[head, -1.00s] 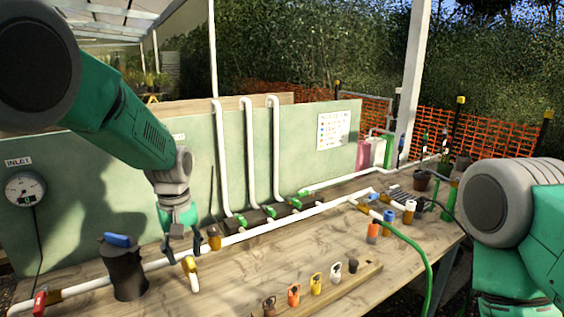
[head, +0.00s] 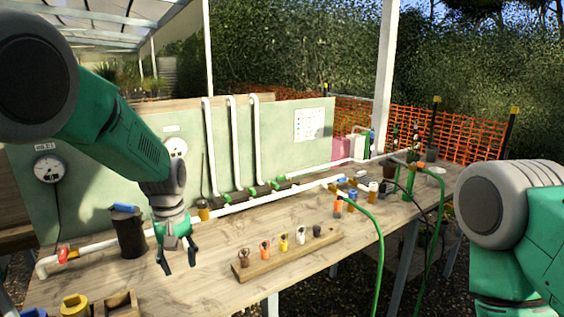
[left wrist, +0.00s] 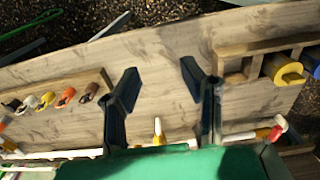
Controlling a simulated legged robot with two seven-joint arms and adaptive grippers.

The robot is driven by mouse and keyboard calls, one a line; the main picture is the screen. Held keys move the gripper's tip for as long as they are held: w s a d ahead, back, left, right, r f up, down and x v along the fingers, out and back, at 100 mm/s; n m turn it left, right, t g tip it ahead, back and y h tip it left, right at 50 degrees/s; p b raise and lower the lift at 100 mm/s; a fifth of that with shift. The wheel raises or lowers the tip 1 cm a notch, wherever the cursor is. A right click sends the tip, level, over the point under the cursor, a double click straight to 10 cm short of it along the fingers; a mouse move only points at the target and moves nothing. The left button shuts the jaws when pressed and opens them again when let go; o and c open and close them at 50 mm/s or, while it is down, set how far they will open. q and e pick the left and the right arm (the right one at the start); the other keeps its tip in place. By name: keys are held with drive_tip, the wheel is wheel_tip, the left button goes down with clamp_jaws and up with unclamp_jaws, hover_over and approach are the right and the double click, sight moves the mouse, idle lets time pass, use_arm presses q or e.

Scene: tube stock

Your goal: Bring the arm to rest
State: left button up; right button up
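My left gripper (head: 180,268) hangs over the wooden bench (head: 215,268), with its two dark fingers spread and nothing between them. In the left wrist view the open gripper (left wrist: 160,75) has bare bench wood between its fingertips. My left arm (head: 122,135) comes in from the upper left and bends down at the wrist. My right arm (head: 515,215) shows at the right edge, and its gripper is out of view.
A white pipe (head: 250,203) with valves runs along the bench behind the left gripper. A dark canister (head: 130,235) stands left of it. A wooden rack (head: 290,256) of small coloured fittings lies to its right. A green hose (head: 378,245) hangs over the front edge.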

use_arm(q)
drive_tip(key=s+a+f+m+b, duration=0.1)
drive_tip(key=s+a+f+b, duration=0.1)
drive_tip(key=s+f, duration=0.5)
drive_tip(key=s+a+f+m+b, duration=0.1)
drive_tip(key=s+f+b, duration=0.25)
drive_tip(key=f, duration=0.75)
drive_tip(key=s+a+f+m+b, duration=0.1)
drive_tip(key=s+a+f+b, duration=0.1)
drive_tip(key=s+f, duration=0.6)
drive_tip(key=s+f+m+b, duration=0.2)
drive_tip(key=s+f, duration=0.3)
drive_tip(key=s, duration=0.4)
drive_tip(key=s+f+m+b, duration=0.2)
drive_tip(key=s+f, duration=0.3)
drive_tip(key=s, duration=0.4)
drive_tip(key=shift+s+d+t+b, duration=0.15)
drive_tip(key=shift+s+t+b, duration=0.2)
drive_tip(key=shift+b, duration=0.35)
use_arm(e)
wheel_tip(320, 180, down, 14)
drive_tip(key=shift+w+d+r, duration=0.25)
use_arm(q)
drive_tip(key=shift+a+f, duration=0.15)
drive_tip(key=shift+a, duration=0.2)
use_arm(e)
drive_tip(key=shift+a+r, duration=0.1)
drive_tip(key=shift+a, duration=0.2)
